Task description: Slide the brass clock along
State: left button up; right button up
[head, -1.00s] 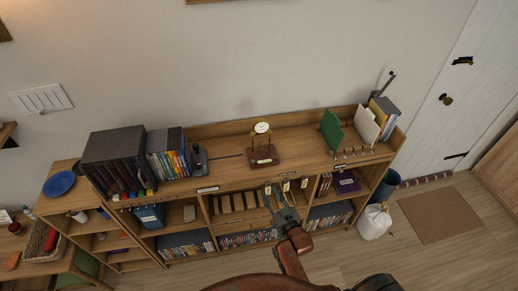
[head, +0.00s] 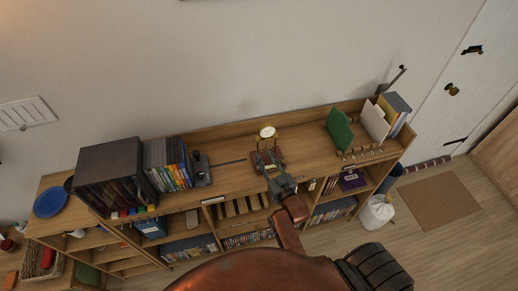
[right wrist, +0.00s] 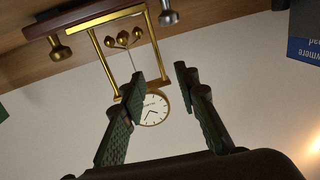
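The brass clock (head: 267,132) stands upright on its dark reddish base on top of the long wooden shelf unit. It has a white dial in a gold frame. My right gripper (head: 272,172) is just in front of it and hides part of the base. In the right wrist view the clock (right wrist: 155,106) appears upside down, with gold balls in its frame. The open fingers of my right gripper (right wrist: 158,73) point toward it, and the left one overlaps the dial's edge. Nothing is between the fingertips, and I cannot tell whether they touch the clock. My left gripper is not in view.
Left of the clock are a dark object (head: 200,168), several disc cases (head: 167,166) and a dark box (head: 108,172). A green bookend (head: 339,128) and upright folders stand right.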

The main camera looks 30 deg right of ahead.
jog(key=shift+w, duration=0.25)
jog(key=shift+s+r, duration=0.15)
jog(key=shift+s, duration=0.15)
jog(key=shift+w, duration=0.55)
jog(key=w, duration=0.3)
jog(key=w+p, duration=0.1)
jog(key=w, duration=0.1)
jog(key=shift+w+d, duration=0.25)
jog(key=shift+w, duration=0.7)
grip_shut()
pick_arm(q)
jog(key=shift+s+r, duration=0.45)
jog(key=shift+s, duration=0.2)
